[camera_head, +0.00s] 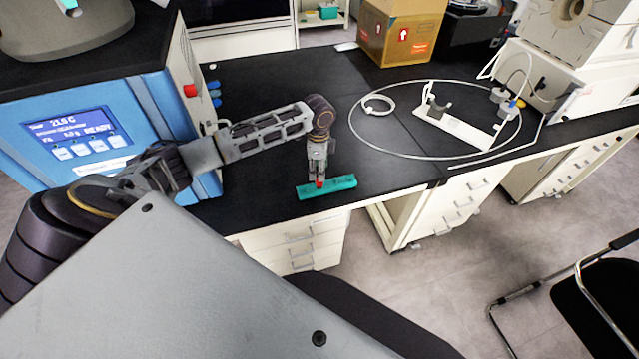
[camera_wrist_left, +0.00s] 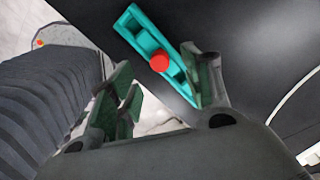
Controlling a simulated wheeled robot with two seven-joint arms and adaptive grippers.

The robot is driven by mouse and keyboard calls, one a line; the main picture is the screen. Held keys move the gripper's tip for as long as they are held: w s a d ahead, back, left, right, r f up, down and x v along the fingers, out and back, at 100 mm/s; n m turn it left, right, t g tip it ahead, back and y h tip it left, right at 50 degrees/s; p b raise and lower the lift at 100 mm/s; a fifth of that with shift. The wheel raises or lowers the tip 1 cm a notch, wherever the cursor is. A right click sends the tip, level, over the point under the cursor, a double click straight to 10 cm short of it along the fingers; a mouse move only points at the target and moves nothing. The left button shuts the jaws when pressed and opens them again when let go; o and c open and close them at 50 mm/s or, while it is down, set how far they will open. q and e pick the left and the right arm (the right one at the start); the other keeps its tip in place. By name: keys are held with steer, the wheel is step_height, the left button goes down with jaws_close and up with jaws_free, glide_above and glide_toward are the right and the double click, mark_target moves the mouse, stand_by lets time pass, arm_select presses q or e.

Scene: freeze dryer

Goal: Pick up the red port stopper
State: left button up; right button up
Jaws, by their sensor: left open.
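The red port stopper (camera_head: 320,184) sits in a teal holder (camera_head: 342,186) near the front edge of the black bench. In the left wrist view, the stopper (camera_wrist_left: 159,61) shows as a round red top in the holder (camera_wrist_left: 140,34). My left gripper (camera_head: 319,178) points down over the holder, right at the stopper in the head view. In the left wrist view, its fingers (camera_wrist_left: 165,85) are spread, with the stopper seen in the gap between them. I cannot tell whether a finger touches the stopper or holder. My right gripper is not in view.
The blue freeze dryer (camera_head: 150,100) stands left, with a red fitting (camera_head: 190,91) and blue fittings (camera_head: 213,93) on its side. A white tube loop (camera_head: 440,158) and a white stand (camera_head: 455,125) lie right. A cardboard box (camera_head: 400,32) stands behind. The bench behind the holder is clear.

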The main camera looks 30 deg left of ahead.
mark_target(319, 185)
arm_select(q)
steer(key=shift+f, duration=0.7)
steer(key=shift+d+f+p, duration=0.15)
steer(key=shift+f+p, duration=0.35)
steer(key=shift+f, duration=2.1)
steer(key=c, duration=1)
